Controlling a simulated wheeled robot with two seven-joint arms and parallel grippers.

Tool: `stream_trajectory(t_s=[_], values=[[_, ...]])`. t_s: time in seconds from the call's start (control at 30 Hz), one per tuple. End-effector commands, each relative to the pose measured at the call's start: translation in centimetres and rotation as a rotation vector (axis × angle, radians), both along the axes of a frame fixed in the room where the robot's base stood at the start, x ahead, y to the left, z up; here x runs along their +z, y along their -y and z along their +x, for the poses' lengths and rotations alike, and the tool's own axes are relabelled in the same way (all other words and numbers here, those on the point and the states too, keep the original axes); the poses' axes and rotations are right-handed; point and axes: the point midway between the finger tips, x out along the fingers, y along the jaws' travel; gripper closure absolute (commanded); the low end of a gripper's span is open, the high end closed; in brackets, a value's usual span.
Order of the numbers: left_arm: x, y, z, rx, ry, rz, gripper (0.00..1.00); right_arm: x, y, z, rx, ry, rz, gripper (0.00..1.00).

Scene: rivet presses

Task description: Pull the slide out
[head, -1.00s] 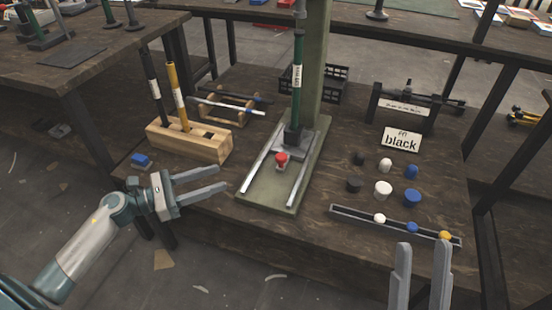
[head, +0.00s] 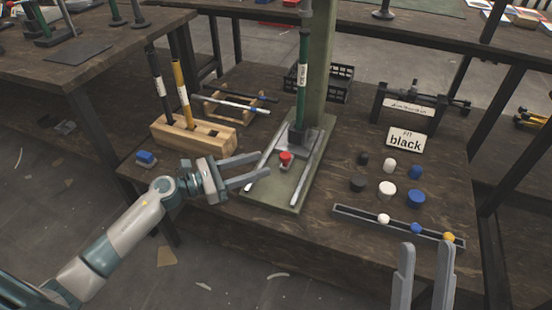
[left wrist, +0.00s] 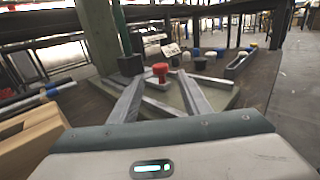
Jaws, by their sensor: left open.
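The press stands mid-table, with a green base (head: 268,196), two pale rails (head: 302,184) and a green upright tool. The slide, with its red knob (head: 286,157), sits between the rails at the foot of the tool. The knob also shows in the left wrist view (left wrist: 160,70), beyond and between the fingers. My left gripper (head: 265,168) is open and empty, its fingertips over the left side of the base, short of the knob and left of it. My right gripper (head: 424,250) is open and empty at the front right, past the table's front edge.
A wooden block (head: 195,133) holding black and yellow tools stands left of the press. A blue piece (head: 146,157) lies at the left edge. Right of the press are several caps, a narrow tray (head: 350,213) and a sign reading "black" (head: 406,140).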

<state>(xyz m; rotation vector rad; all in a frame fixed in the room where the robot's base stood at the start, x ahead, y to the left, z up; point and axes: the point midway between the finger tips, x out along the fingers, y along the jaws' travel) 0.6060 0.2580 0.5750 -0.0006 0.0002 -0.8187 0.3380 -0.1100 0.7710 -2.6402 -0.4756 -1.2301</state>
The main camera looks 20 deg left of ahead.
Motion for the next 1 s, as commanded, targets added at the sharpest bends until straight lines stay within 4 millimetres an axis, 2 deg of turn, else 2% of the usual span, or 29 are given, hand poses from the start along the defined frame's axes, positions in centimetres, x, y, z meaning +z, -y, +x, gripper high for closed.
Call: stream_trajectory(t_s=[0.2,0.4,0.83,1.0], values=[[0.2,2.7,2.6,-0.001,0.002,-0.001,0.57,-0.2,-0.2,-0.1,0.003,-0.015,-0.001,0.64],[0.0,4.2,4.0,0.001,0.001,-0.001,0.57,-0.3,-0.3,-0.1,0.005,-0.021,-0.002,0.64],[0.0,4.7,4.4,0.000,-0.001,0.001,0.57,-0.4,-0.3,0.0,0.005,-0.023,-0.004,0.64],[0.0,4.7,4.4,0.000,-0.001,0.001,0.97,-0.4,-0.2,0.0,0.005,-0.024,-0.004,0.64]])
